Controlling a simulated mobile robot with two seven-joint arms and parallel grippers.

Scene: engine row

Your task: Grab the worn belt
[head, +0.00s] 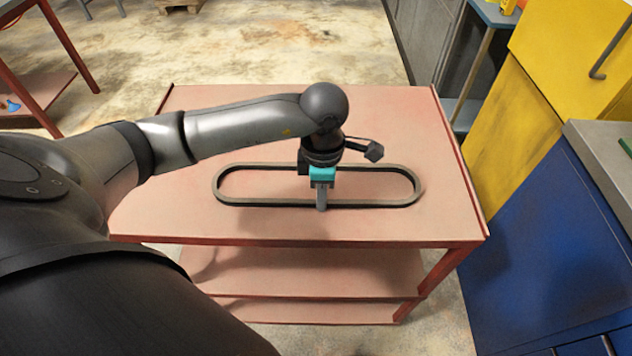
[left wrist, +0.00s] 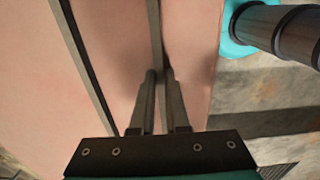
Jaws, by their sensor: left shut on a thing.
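The worn belt (head: 265,203) is a long oval loop, grey-brown with dark sides, on the top of the reddish cart (head: 180,215). My left gripper (head: 321,206) points down at the middle of the belt's near run. In the left wrist view, its two fingers (left wrist: 160,76) are closed on either side of one run of the belt (left wrist: 155,25). The other run lies to the left there, outside the fingers. The belt looks flat on the cart top; I cannot tell whether it is lifted at all. My right gripper is not in view.
A yellow cabinet (head: 515,110) and a blue cabinet (head: 545,230) stand to the right of the cart. Another red-framed table (head: 45,90) is at the far left. The cart top around the belt is clear, with a lower shelf (head: 300,270) below. Stained floor lies behind.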

